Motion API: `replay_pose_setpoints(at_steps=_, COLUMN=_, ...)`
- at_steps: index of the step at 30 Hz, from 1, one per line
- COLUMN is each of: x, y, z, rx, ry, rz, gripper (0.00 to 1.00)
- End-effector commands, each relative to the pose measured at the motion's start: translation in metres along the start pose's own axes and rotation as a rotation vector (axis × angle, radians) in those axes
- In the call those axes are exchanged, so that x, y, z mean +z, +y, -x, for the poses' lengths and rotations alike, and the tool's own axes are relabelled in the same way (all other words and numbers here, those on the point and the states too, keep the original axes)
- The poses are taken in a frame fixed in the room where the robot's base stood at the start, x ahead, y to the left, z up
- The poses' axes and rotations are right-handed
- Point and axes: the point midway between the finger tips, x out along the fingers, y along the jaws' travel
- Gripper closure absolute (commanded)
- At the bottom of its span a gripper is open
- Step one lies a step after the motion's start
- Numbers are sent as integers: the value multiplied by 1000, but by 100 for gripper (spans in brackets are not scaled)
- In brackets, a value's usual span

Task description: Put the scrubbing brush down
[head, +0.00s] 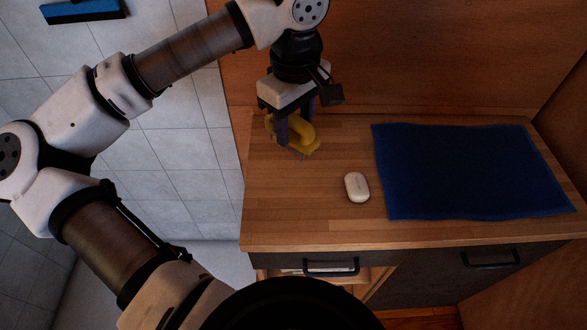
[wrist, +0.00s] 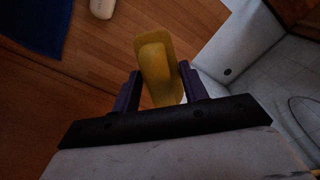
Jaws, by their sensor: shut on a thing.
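The yellow scrubbing brush (head: 303,129) is between the fingers of my gripper (head: 296,132) in the head view, over the left end of the wooden counter (head: 316,215). In the wrist view the brush (wrist: 158,72) stands out past the fingertips of my gripper (wrist: 160,90), which is shut on its sides. The counter (wrist: 187,20) lies behind it there. I cannot tell whether the brush touches the counter. The fingers hide part of the brush in the head view.
A white bar of soap (head: 357,187) lies on the counter right of the brush. A dark blue towel (head: 470,170) covers much of the right side. Bare wood shows around the soap. A wooden panel (head: 420,60) stands behind; the counter's left edge is close to my gripper.

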Motion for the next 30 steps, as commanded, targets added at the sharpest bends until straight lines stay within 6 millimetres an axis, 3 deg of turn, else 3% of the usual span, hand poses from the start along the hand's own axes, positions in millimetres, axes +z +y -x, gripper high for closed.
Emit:
replay_pose_setpoints(at_steps=6, x=2, y=-1, z=-57, rx=-2, ry=-5, rz=-2, gripper=75)
replay_pose_setpoints(at_steps=12, x=1, y=0, z=-95, rx=-1, ry=-2, rz=0, gripper=75)
replay_pose_setpoints(at_steps=24, x=1, y=0, z=-139, rx=0, ry=-2, rz=0, gripper=75)
replay_pose_setpoints(at_steps=30, x=0, y=0, z=-143, rx=1, ry=1, rz=0, gripper=75)
